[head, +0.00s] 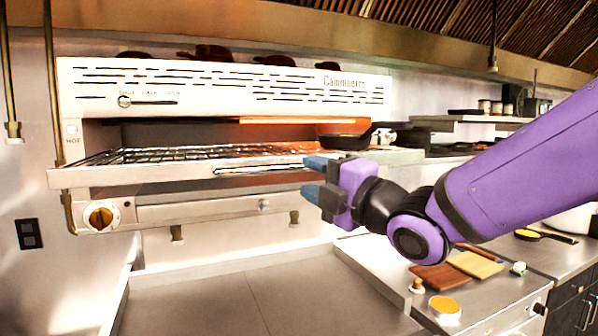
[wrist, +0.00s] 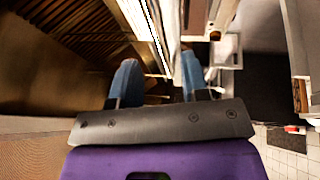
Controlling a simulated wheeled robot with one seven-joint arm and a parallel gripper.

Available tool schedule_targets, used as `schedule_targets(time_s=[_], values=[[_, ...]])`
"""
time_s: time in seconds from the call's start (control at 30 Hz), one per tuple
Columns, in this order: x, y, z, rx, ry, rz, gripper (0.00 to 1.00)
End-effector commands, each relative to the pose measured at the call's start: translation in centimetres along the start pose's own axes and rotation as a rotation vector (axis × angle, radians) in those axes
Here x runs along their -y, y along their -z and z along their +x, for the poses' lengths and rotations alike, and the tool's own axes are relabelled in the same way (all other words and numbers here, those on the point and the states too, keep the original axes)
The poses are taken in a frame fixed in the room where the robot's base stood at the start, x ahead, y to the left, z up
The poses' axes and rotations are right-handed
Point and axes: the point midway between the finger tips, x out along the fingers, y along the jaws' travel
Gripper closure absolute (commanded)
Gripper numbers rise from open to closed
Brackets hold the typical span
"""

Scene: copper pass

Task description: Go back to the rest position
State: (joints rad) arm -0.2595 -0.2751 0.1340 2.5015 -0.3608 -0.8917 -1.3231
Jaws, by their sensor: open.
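My gripper (head: 314,177) is at the end of my purple arm, in front of the right part of the salamander grill (head: 225,90). Its two blue fingers are apart with nothing between them. The fingers also show apart and empty in the wrist view (wrist: 157,82). The gripper is close to the front edge of the grill's wire rack (head: 150,156); I cannot tell whether it touches. A dark pan (head: 343,141) sits at the right end of the grill, just behind the gripper.
Below is a steel counter (head: 300,290). Wooden boards (head: 440,277) and a round yellow-topped container (head: 445,306) lie at the lower right, under my arm. A pan with yellow contents (head: 528,235) stands farther right. The counter below the grill is clear.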

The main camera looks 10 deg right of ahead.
Motion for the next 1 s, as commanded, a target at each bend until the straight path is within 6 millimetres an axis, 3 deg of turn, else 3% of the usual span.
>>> schedule_targets(time_s=[0.2, 0.57, 0.77, 1.0], values=[[0.0, 0.0, -1.4, 0.0, 0.001, 0.0, 0.58], [0.1, -0.3, -1.5, 0.011, 0.012, 0.012, 0.58], [1.0, -3.4, -3.4, 0.162, 0.147, 0.183, 0.58], [3.1, -8.0, -9.3, 0.512, 0.355, 0.584, 0.58]])
